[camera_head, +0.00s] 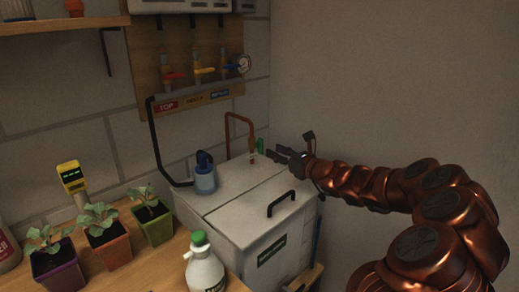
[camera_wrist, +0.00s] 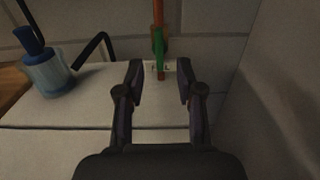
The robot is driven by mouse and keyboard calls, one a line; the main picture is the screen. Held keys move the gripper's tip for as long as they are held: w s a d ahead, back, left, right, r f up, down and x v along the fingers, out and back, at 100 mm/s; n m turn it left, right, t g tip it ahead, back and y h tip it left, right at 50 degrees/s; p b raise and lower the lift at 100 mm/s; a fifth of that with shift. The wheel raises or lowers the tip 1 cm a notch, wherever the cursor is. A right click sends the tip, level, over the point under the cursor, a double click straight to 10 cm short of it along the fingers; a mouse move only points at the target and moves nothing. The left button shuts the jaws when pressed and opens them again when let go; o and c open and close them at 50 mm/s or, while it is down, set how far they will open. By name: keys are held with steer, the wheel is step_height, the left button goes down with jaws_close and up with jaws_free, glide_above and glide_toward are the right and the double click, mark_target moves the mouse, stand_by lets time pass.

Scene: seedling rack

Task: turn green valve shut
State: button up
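The green valve handle (camera_head: 260,146) is on the copper pipe (camera_head: 228,127) at the back of the white tank lid. In the wrist view the green handle (camera_wrist: 158,45) stands upright along the pipe, just beyond my fingertips. My gripper (camera_head: 283,154) reaches in from the right at the valve's height. In the wrist view my gripper (camera_wrist: 159,80) is open, with its two fingers apart and nothing between them but the lid and the lower pipe seen beyond. I cannot tell the exact gap between fingertips and handle.
A blue pump (camera_head: 205,174) stands on the tank lid (camera_head: 240,190), left of the valve. A black lid handle (camera_head: 281,203) sticks up at the front. Red, yellow and blue valves (camera_head: 204,70) hang on the wall board above. Potted seedlings (camera_head: 108,240) and a white jug (camera_head: 204,266) stand on the bench.

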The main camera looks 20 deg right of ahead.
mark_target(263, 146)
steer(key=x, duration=0.7)
steer(key=shift+w+a, duration=0.1)
steer(key=shift+w, duration=0.1)
jaws_close()
